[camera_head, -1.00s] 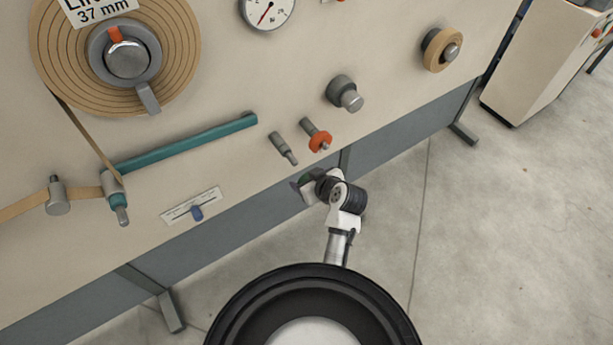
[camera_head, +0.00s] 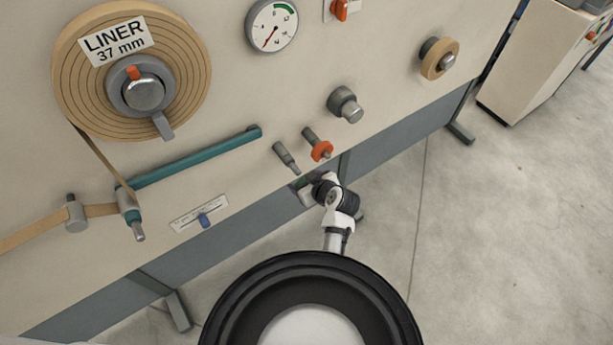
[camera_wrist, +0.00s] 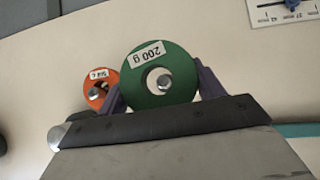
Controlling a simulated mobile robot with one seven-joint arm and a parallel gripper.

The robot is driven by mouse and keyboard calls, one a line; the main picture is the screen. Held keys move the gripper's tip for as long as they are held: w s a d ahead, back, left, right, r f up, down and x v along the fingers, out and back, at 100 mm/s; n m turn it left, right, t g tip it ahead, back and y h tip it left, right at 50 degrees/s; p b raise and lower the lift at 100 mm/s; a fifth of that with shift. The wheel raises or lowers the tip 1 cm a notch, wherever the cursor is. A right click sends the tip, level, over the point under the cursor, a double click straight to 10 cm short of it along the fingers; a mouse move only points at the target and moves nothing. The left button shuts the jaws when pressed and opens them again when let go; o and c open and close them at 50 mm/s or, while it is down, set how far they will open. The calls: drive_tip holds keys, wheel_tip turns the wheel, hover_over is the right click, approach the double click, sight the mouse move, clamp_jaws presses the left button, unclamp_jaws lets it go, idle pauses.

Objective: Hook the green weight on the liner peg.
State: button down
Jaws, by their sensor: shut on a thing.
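The green weight (camera_wrist: 135,79) is a disc with a round centre hole and a "200 g" label, upside down in the wrist view. My gripper (camera_wrist: 160,88) is shut on it, a purple finger on either side. A metal peg end (camera_wrist: 164,82) shows within the hole; I cannot tell whether it passes through or stays behind. In the head view my gripper (camera_head: 305,188) is just below the bare peg (camera_head: 285,156), and the weight is mostly hidden. To the right, an orange weight (camera_head: 321,151) hangs on another peg (camera_head: 309,134); it also shows in the wrist view (camera_wrist: 97,76).
The liner roll (camera_head: 75,75) is at upper left on the beige panel. A teal bar (camera_head: 195,160) and a scale with a blue slider (camera_head: 203,219) lie left of the pegs. A grey knob (camera_head: 345,104) is above right.

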sight(295, 166)
drive_tip(key=shift+w+a, duration=0.25)
drive_tip(key=shift+w, duration=0.1)
drive_tip(key=shift+w+a+b, duration=0.25)
drive_tip(key=shift+w+a, duration=0.6)
drive_tip(key=shift+w, duration=0.35)
drive_tip(key=shift+w+a+b, duration=0.2)
drive_tip(key=shift+w+a, duration=0.65)
drive_tip(key=shift+w, duration=0.3)
drive_tip(key=shift+w+a+f, duration=0.2)
drive_tip(key=shift+w+a, duration=0.1)
drive_tip(key=shift+w, duration=0.1)
drive_tip(key=shift+c, duration=0.8)
unclamp_jaws()
